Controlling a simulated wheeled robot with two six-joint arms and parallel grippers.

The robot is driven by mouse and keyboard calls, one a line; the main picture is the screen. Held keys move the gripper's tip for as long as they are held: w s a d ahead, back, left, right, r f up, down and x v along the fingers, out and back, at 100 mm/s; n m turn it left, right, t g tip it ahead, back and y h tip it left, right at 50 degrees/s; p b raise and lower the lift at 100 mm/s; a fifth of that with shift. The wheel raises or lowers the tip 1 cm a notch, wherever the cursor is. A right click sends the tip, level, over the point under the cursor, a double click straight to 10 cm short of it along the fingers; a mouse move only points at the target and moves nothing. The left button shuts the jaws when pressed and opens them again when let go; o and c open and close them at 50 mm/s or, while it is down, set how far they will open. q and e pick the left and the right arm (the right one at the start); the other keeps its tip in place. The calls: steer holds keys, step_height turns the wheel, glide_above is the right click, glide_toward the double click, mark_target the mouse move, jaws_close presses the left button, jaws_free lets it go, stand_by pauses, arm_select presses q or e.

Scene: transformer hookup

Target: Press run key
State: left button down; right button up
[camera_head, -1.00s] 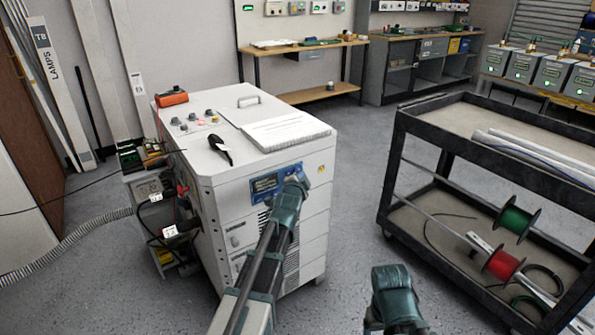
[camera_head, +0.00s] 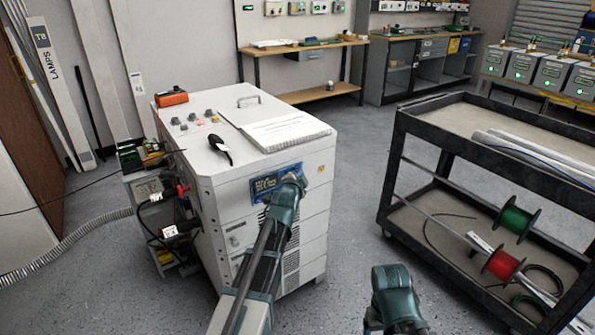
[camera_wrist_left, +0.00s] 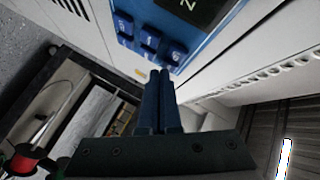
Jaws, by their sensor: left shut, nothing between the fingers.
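The grey-white cabinet (camera_head: 215,200) stands at left centre in the head view, with a blue control panel (camera_head: 277,183) on its front. In the left wrist view, the blue panel (camera_wrist_left: 205,35) shows a dark display (camera_wrist_left: 190,8) and a row of blue keys (camera_wrist_left: 148,42). My left gripper (camera_wrist_left: 161,75) is shut and empty. Its fingertips are close to the end key (camera_wrist_left: 172,52); I cannot tell whether they touch it. In the head view my left wrist (camera_head: 290,192) covers the panel's right end and hides the fingers. I cannot read the key labels surely.
A black cart (camera_head: 455,135) with green (camera_head: 514,220) and red (camera_head: 503,264) spools stands at right. A notebook (camera_head: 285,131) and a black handheld tool (camera_head: 220,149) lie on the cabinet. Cables run at its left side.

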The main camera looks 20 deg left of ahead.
arm_select(q)
steer(key=shift+w+a, duration=0.1)
steer(key=shift+a, duration=0.05)
stand_by(0.5)
steer(key=shift+s+d, duration=0.5)
steer(key=shift+d, duration=0.1)
steer(key=shift+d, duration=0.1)
steer(key=shift+s+d, duration=0.8)
steer(key=shift+d, duration=0.15)
steer(key=shift+s+d, duration=0.75)
steer(key=shift+d, duration=0.2)
